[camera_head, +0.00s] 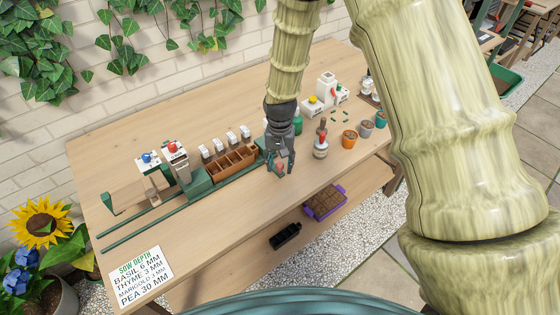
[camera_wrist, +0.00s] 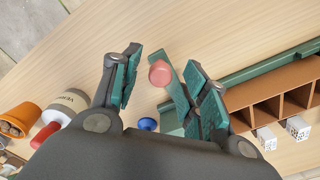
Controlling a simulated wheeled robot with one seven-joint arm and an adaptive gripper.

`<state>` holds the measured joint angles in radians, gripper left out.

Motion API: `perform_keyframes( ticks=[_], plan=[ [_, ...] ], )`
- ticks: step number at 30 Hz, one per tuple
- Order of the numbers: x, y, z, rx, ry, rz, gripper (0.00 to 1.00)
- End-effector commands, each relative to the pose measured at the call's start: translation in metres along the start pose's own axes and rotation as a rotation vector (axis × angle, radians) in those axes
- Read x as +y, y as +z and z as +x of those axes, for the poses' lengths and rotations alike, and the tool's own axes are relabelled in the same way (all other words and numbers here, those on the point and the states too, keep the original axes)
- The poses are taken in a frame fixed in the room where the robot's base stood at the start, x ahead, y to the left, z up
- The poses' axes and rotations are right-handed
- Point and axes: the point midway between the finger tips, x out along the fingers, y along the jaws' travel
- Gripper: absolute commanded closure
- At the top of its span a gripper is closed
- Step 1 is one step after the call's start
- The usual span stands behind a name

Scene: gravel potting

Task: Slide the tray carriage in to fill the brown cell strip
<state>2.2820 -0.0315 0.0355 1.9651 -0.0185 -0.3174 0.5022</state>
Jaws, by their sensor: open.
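The brown cell strip (camera_head: 232,163) lies in the green tray carriage (camera_head: 254,168) on green rails (camera_head: 150,222). In the wrist view the strip (camera_wrist: 288,97) is at the right, and its visible cells look empty. A red knob (camera_wrist: 160,73) sits on a green arm (camera_wrist: 176,88) at the carriage's right end. My gripper (camera_head: 281,170) is open and low over this end. In the wrist view its fingers (camera_wrist: 160,85) stand on either side of the knob, apart from it. The filling unit, a box with a red top knob (camera_head: 173,147), stands left of the strip.
A blue-knobbed box (camera_head: 149,158) stands at the left. The table's front is clear around the sow-depth card (camera_head: 141,275).

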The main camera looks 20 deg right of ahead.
Motion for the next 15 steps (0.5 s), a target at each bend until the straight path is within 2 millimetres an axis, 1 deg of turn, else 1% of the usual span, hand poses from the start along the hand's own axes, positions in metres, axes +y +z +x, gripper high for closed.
perform_keyframes(
  ticks=[4, 11, 12, 14, 15],
  plan=[
    [-0.0001, -0.0003, 0.0037, 0.001, -0.001, 0.000, 0.56],
    [-0.0001, -0.0004, 0.0043, 0.001, -0.001, 0.000, 0.56],
    [-0.0001, -0.0004, 0.0043, 0.001, -0.001, 0.000, 0.57],
    [-0.0001, -0.0003, 0.0042, 0.001, -0.001, 0.000, 0.68],
    [-0.0001, -0.0003, 0.0042, 0.001, -0.001, 0.000, 0.76]
  ],
)
